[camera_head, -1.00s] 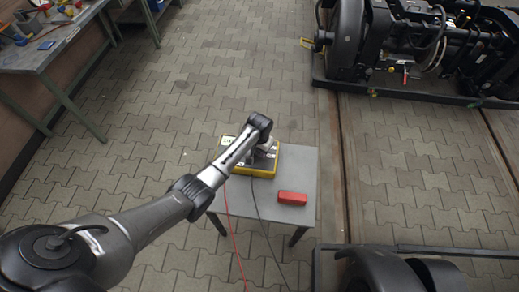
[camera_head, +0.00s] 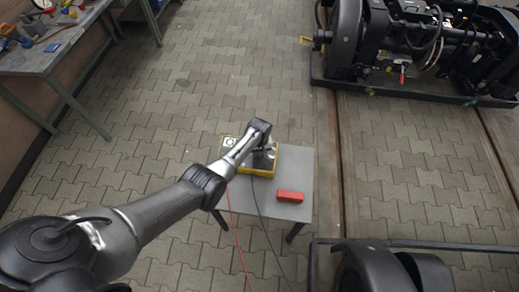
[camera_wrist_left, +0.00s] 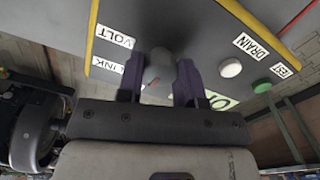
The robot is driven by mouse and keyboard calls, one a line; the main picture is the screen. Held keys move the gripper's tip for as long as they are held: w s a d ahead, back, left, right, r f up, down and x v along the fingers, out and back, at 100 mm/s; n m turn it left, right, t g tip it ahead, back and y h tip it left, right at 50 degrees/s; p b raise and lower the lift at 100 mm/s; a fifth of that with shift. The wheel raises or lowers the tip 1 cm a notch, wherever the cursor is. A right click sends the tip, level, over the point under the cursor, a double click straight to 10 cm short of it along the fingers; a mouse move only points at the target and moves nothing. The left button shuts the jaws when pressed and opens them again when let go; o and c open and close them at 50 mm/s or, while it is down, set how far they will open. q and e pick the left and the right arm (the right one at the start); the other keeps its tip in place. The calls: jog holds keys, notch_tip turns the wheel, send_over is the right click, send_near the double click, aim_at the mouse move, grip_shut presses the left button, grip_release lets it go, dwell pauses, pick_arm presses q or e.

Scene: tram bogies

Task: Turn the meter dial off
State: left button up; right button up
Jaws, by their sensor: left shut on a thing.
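The yellow-edged meter (camera_head: 261,172) stands on a small grey table in the head view, partly hidden by my left wrist. In the left wrist view its dark panel (camera_wrist_left: 205,35) fills the upper part, with labels reading VOLT, DRAIN and TEST. The grey dial (camera_wrist_left: 158,75) has a small red mark and sits between the two fingers of my left gripper (camera_wrist_left: 160,82), which is shut on it. A white button (camera_wrist_left: 230,68) and a green button (camera_wrist_left: 262,86) are to the right of the dial. My right gripper is not in view.
A red block (camera_head: 290,196) lies on the small grey table (camera_head: 300,170) near the meter. Red and black leads run down to the floor. A workbench (camera_head: 50,50) is at upper left, and a bogie (camera_head: 410,50) at upper right.

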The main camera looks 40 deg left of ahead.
pick_arm(q)
jog(key=shift+n, duration=0.6)
jog(key=o, duration=0.9)
jog(key=shift+r, duration=0.1)
jog(key=shift+r+p, duration=3.2)
jog(key=shift+r, duration=3.6)
